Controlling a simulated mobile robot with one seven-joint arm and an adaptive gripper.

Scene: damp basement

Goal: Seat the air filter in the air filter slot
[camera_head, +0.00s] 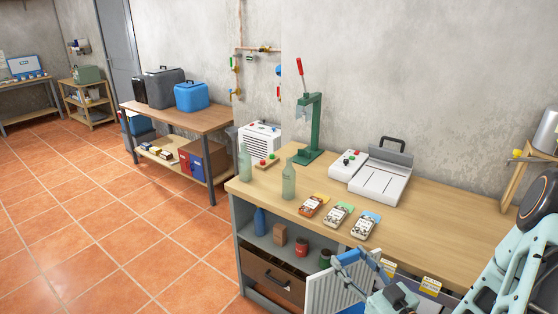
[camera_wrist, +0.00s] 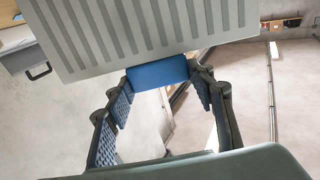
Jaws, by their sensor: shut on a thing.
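The air filter (camera_head: 326,292) is a pale grey panel with dark parallel slats. In the head view it hangs upright at the bottom, in front of the workbench. In the wrist view the filter (camera_wrist: 150,25) fills the top, with a blue tab (camera_wrist: 157,73) at its near edge. My gripper (camera_wrist: 162,82) is shut on this tab, one finger pad on each side. My gripper (camera_head: 355,258) also shows in the head view at the bench's front edge. I cannot make out the air filter slot for certain; a white louvred unit (camera_head: 260,140) stands beyond the bench's left end.
The wooden workbench (camera_head: 440,220) carries a green lever press (camera_head: 308,140), a white flat machine (camera_head: 385,180), bottles and several small packs. A second table (camera_head: 190,118) stands behind left. Tiled floor at left is clear.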

